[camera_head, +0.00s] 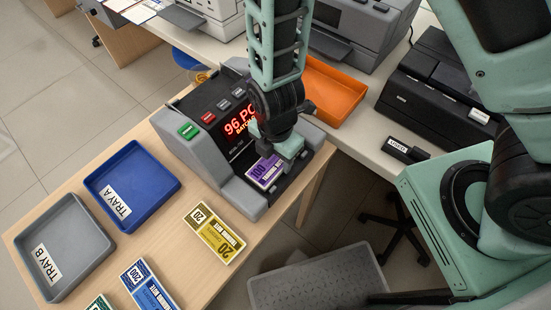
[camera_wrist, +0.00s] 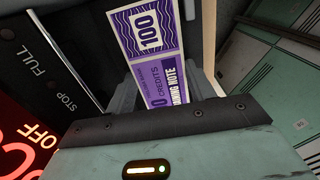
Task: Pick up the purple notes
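The purple notes (camera_head: 265,171), marked 100, lie in the front pocket of the grey counting machine (camera_head: 243,196). My gripper (camera_head: 276,146) is directly over them, pointing down, and hides their rear part. In the wrist view the purple notes (camera_wrist: 150,45) run up between the two grey fingers of my gripper (camera_wrist: 164,95). The fingers stand apart, one on each side of the notes. I see no clear grip on them, and the fingertips are partly hidden.
The machine's red display (camera_head: 240,124) reads 96 PC. Yellow notes (camera_head: 213,232) and blue notes (camera_head: 147,285) lie on the wooden table. Blue tray A (camera_head: 150,158) and grey tray B (camera_head: 85,232) look empty. An orange tray (camera_head: 335,92) stands behind my gripper.

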